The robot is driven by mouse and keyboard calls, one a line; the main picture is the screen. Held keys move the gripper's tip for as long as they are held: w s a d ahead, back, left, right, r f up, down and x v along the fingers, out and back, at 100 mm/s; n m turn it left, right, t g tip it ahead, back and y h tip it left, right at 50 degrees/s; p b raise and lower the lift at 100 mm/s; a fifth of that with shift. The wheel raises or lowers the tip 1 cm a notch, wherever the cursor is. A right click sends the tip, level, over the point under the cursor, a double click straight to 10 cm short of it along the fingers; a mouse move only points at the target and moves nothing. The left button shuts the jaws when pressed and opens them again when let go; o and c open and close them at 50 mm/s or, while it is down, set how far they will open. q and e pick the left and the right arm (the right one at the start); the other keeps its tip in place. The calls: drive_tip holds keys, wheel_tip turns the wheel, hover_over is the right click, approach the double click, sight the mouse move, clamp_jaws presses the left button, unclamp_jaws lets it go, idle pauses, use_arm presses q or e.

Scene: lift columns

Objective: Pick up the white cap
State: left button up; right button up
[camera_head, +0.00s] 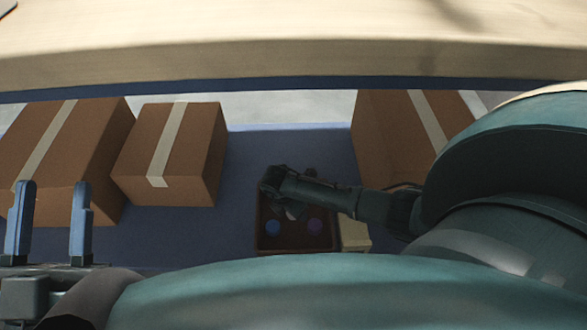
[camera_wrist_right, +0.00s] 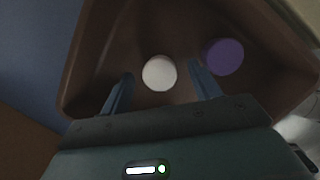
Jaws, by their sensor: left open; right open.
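The white cap (camera_wrist_right: 159,73) is a round disc inside a brown bin (camera_wrist_right: 125,18) in the right wrist view. My right gripper (camera_wrist_right: 161,70) is open above the bin, with its blue fingers on either side of the cap in that picture. I cannot tell whether they touch it. In the head view the right gripper covers part of the bin (camera_head: 295,247), and a small pale patch under it may be the white cap. My left gripper (camera_head: 53,210) is open and empty at the lower left, away from the bin.
A purple cap (camera_wrist_right: 225,57) lies right of the white one. Cardboard boxes (camera_head: 180,150) stand left and right on the blue surface (camera_head: 255,150). A small cream box (camera_head: 354,235) adjoins the bin. A pale wooden board (camera_head: 300,60) spans the top.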

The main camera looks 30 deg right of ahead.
drive_tip(key=shift+f, duration=0.15)
drive_tip(key=shift+c, duration=0.4)
drive_tip(key=c, duration=1)
